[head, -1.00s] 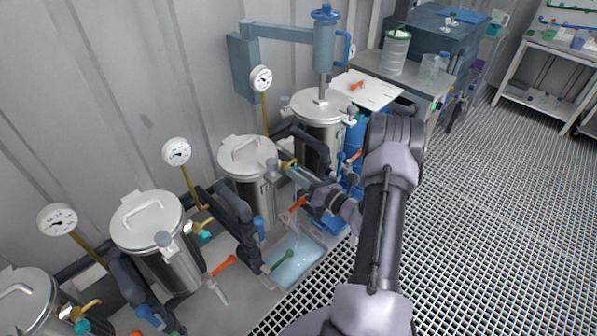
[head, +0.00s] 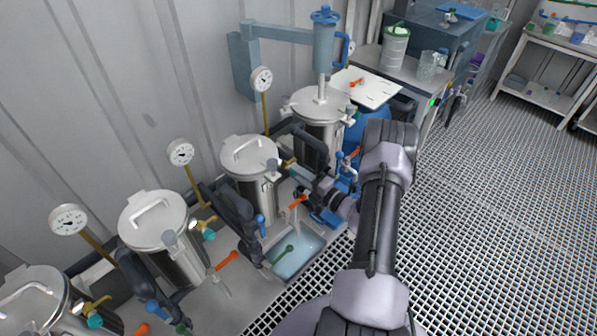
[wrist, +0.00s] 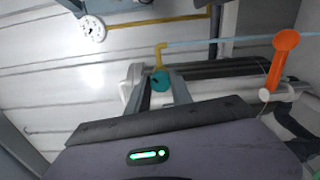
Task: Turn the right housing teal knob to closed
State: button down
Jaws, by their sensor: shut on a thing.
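A teal knob (wrist: 161,82) on a brass fitting sits between the two fingers of my gripper (wrist: 160,92) in the wrist view, and the fingers are shut on it. In the head view my gripper (head: 290,170) is beside the right side of a steel housing (head: 252,172), third from the left, with a brass fitting (head: 288,162) at the fingers. The knob itself is hidden there by my gripper. Another teal knob (head: 208,236) shows on the housing to its left, and one more (head: 95,322) on the leftmost housing.
A steel vessel (head: 316,104) under a blue press (head: 325,45) stands right of the gripped fitting. An orange-handled valve (head: 298,202) and a sink (head: 300,258) lie below. Pressure gauges (head: 262,79) stand behind the housings. The grated floor (head: 480,220) at right is clear.

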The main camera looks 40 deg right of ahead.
jog(key=shift+f+m+p, duration=0.1)
jog(key=shift+m+p, duration=0.55)
jog(key=shift+m, duration=3.15)
jog(key=shift+a+m, duration=0.1)
jog(key=shift+m, duration=0.2)
jog(key=c, duration=1.1)
grip_release()
jog(key=s+p, duration=0.1)
jog(key=s, duration=0.4)
jog(key=s+d+p, duration=0.1)
jog(key=s, duration=1.1)
jog(key=shift+s+d+p, duration=0.2)
jog(key=shift+s+p, duration=0.05)
jog(key=shift+p, duration=0.15)
